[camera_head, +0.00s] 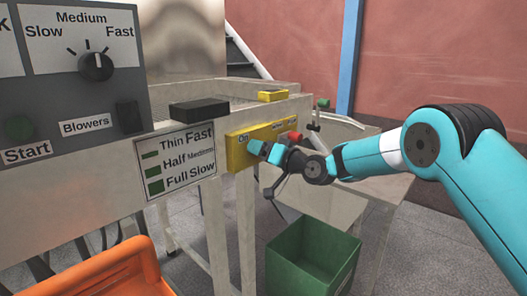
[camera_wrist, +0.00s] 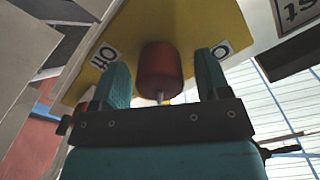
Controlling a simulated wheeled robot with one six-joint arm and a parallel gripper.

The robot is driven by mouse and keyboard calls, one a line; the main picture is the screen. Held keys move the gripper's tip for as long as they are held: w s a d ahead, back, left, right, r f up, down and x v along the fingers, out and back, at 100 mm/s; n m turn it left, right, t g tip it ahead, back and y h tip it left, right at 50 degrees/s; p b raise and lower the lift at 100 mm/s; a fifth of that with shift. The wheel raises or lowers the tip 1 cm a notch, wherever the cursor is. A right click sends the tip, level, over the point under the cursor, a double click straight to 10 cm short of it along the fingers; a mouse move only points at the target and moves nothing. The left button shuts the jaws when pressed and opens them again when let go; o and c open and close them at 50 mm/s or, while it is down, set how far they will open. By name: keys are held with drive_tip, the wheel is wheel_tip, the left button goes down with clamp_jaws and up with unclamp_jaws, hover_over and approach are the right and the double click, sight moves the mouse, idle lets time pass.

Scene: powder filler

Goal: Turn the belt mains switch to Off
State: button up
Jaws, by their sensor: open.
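The yellow belt switch panel (camera_head: 235,158) is on the side of the conveyor frame in the head view, with an "On" label (camera_head: 243,139) at its left. In the wrist view the panel (camera_wrist: 90,75) shows an "Off" label (camera_wrist: 104,55) on the left and an "On" label (camera_wrist: 220,50) on the right. A red switch knob (camera_wrist: 160,65) stands between these labels. My gripper (camera_wrist: 163,82) is open, with one teal finger on each side of the knob and a visible gap to each. In the head view my gripper (camera_head: 265,150) covers part of the panel.
A grey control box (camera_head: 70,85) with a speed dial and buttons stands at the left. A red button (camera_head: 295,136) shows beside my gripper. A green bin (camera_head: 312,250) stands below, and an orange object (camera_head: 110,270) is at lower left.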

drive_tip(key=c, duration=0.9)
